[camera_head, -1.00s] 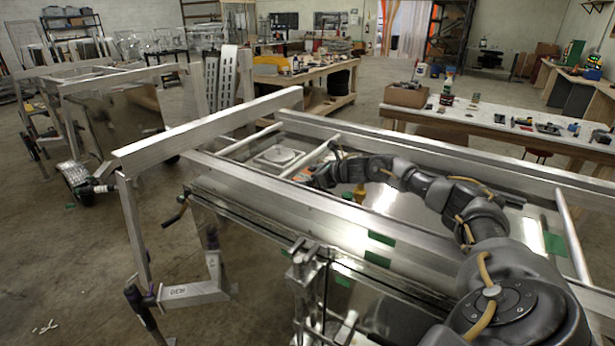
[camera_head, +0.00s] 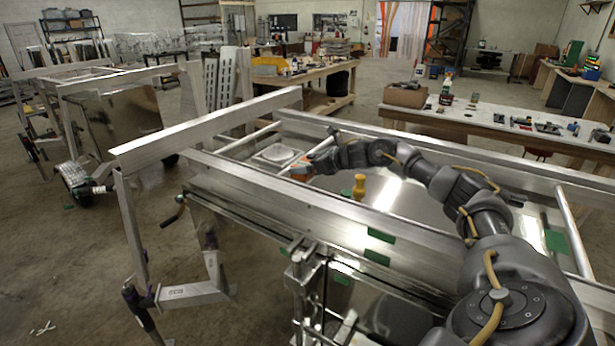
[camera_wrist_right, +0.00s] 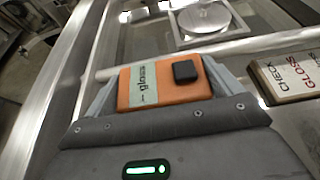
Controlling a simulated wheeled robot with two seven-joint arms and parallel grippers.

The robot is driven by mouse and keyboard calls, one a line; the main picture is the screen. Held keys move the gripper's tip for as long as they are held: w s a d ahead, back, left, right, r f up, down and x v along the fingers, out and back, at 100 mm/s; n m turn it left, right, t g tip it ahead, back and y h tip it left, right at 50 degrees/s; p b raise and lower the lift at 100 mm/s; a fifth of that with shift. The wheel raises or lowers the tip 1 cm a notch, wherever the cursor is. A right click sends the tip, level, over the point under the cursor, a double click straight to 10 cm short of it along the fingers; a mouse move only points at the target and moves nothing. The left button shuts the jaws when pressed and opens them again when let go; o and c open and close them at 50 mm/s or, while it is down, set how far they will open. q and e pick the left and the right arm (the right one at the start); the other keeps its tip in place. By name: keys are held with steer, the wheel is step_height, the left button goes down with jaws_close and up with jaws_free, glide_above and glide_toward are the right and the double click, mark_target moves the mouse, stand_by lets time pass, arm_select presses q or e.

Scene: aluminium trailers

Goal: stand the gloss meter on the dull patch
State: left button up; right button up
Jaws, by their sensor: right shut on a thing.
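The gloss meter, an orange box with a pale label and a black block on top, is in my right gripper; it shows in the wrist view (camera_wrist_right: 150,98) and as a small orange shape in the head view (camera_head: 300,169). My right gripper (camera_head: 308,166) is shut on it, with a finger on each side (camera_wrist_right: 165,88). It is over the trailer's aluminium bed, beside a cross bar. Beyond the bar is a square plate with a round grey disc (camera_head: 277,153), also at the top of the wrist view (camera_wrist_right: 205,20). I cannot tell which surface is the dull patch. My left gripper is out of view.
A block lettered "CHECK GLOSS" (camera_wrist_right: 290,78) lies right of the meter in the wrist view. Trailer rails (camera_head: 255,190) and cross bars surround the area. A workbench (camera_head: 480,118) stands behind.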

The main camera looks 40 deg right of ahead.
mark_target(307, 162)
step_height(307, 162, up, 6)
steer(key=shift+r+b, duration=0.15)
steer(key=shift+b, duration=0.4)
